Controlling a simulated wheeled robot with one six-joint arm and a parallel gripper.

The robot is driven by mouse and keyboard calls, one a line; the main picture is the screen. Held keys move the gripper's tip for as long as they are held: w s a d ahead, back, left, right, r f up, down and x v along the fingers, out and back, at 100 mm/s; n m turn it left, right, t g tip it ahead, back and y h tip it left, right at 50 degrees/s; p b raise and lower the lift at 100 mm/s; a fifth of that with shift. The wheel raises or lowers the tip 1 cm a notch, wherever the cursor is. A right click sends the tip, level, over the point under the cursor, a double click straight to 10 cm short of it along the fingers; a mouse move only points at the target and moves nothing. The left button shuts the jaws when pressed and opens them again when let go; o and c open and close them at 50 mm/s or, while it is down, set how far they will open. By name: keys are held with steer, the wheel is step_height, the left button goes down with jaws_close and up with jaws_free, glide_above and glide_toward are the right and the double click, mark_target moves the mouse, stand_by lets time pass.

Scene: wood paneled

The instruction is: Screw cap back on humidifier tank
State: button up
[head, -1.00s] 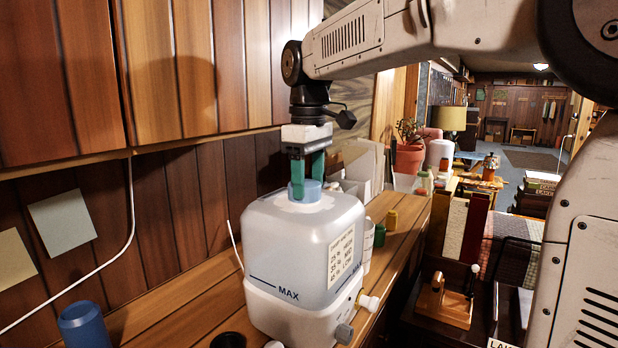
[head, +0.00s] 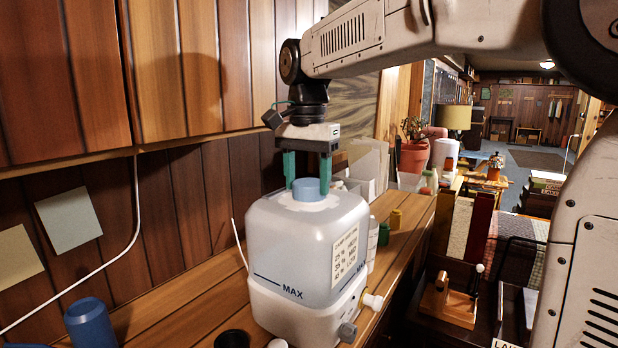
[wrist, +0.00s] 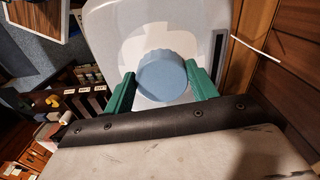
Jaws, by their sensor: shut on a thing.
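The humidifier tank (head: 300,247) is a translucent white block with a MAX line and a printed label, upright on its white base (head: 297,311) on the wooden counter. The blue round cap (head: 308,189) sits on the collar on top of the tank, looking level. It also shows in the wrist view (wrist: 162,76). My gripper (head: 307,190) points straight down, with one green finger on each side of the cap, shut on it. In the wrist view, the fingers (wrist: 160,80) flank the cap. The threads under the cap are hidden.
A blue cylinder (head: 90,322) stands at the front left of the counter, with a dark round item (head: 232,339) near the base. Small bottles (head: 383,234) and a potted plant (head: 413,156) are behind, to the right. A white cord (head: 100,268) runs along the panelled wall.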

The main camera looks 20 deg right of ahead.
steer(key=m, duration=0.3)
steer(key=shift+w, duration=0.15)
steer(key=o, duration=0.9)
steer(key=shift+m, duration=0.5)
steer(key=shift+c, duration=0.2)
steer(key=o, duration=0.4)
